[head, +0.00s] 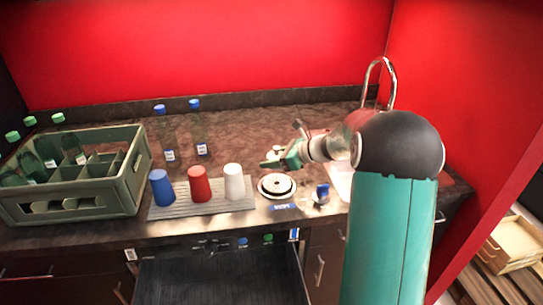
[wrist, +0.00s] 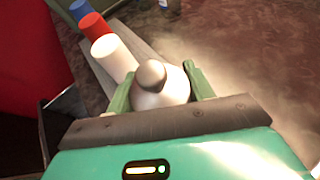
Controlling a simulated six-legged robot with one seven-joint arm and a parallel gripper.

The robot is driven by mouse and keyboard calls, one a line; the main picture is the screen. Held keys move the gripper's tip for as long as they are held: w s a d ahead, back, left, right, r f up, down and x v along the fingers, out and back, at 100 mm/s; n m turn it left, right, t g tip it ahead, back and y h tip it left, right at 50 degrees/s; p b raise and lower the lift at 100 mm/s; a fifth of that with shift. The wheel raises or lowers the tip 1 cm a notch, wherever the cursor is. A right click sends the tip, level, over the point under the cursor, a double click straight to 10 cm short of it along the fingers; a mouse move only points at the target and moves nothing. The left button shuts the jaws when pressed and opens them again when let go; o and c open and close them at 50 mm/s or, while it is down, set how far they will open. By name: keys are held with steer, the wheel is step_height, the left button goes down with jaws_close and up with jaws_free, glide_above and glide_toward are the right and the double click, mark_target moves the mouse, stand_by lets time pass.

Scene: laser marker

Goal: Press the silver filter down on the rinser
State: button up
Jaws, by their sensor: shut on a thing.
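My gripper (head: 275,157) is over the counter, behind the round rinser (head: 277,186) as the head view shows it. In the wrist view my gripper (wrist: 157,80) has its two green fingers on either side of a pale, rounded piece with a darker knob, which looks like the silver filter (wrist: 165,94). It is shut on this piece. In the head view only a small pale part of the piece shows at the fingers.
Blue (head: 162,188), red (head: 199,184) and white (head: 234,182) cups stand upside down on a grey mat (head: 165,212), left of the rinser. A small blue-topped item (head: 321,194) is right of it. A bottle crate (head: 118,195) is far left; a tall faucet (head: 388,80) stands behind my arm.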

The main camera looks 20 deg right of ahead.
mark_target(274, 182)
steer(key=shift+s+f, duration=0.15)
steer(key=shift+f, duration=3.25)
steer(key=shift+d, duration=0.1)
steer(key=shift+f, duration=0.7)
